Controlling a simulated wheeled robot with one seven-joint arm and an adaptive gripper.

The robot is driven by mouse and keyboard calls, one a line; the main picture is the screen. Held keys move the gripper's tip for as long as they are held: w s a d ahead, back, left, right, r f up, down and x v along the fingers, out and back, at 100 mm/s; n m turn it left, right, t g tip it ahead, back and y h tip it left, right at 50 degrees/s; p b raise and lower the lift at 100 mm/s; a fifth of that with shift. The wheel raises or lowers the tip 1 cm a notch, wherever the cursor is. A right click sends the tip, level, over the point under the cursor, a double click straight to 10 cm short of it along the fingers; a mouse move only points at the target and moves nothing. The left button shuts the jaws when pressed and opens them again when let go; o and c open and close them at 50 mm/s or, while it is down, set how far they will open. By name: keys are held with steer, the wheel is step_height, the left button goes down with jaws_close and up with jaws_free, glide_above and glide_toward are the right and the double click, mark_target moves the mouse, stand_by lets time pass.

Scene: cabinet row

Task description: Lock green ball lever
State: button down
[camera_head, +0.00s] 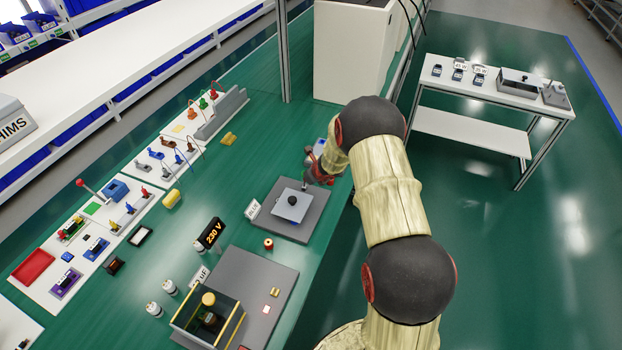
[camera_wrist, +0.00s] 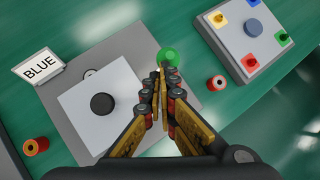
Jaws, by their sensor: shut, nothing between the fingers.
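The green ball (camera_wrist: 168,57) of the lever shows in the wrist view just beyond my fingertips, at the edge of a grey base plate (camera_wrist: 133,42). My gripper (camera_wrist: 161,78) is shut with nothing between its fingers. The fingertips overlap the ball's lower edge in the picture; I cannot tell whether they touch it. A white plate with a black round knob (camera_wrist: 101,103) lies on the base, left of the fingers. In the head view the base plate (camera_head: 311,213) is at the bench edge, and my arm and gripper hide the ball.
A "BLUE" sign (camera_wrist: 39,70) stands beside the base. A grey box with coloured knobs (camera_wrist: 243,62) is to the right, with a red-and-white spool (camera_wrist: 217,83) nearby. An orange spool (camera_wrist: 36,147) is at lower left. Another grey board (camera_head: 270,270) lies nearer on the bench.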

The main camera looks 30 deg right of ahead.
steer(key=shift+w+a+r, duration=0.1)
steer(key=shift+w+a, duration=0.45)
steer(key=shift+w, duration=0.15)
steer(key=shift+w+a+r, duration=0.1)
steer(key=shift+w+a, duration=0.4)
steer(key=shift+w, duration=0.2)
stand_by(0.6)
steer(key=shift+r+p, duration=0.75)
steer(key=shift+r, duration=0.05)
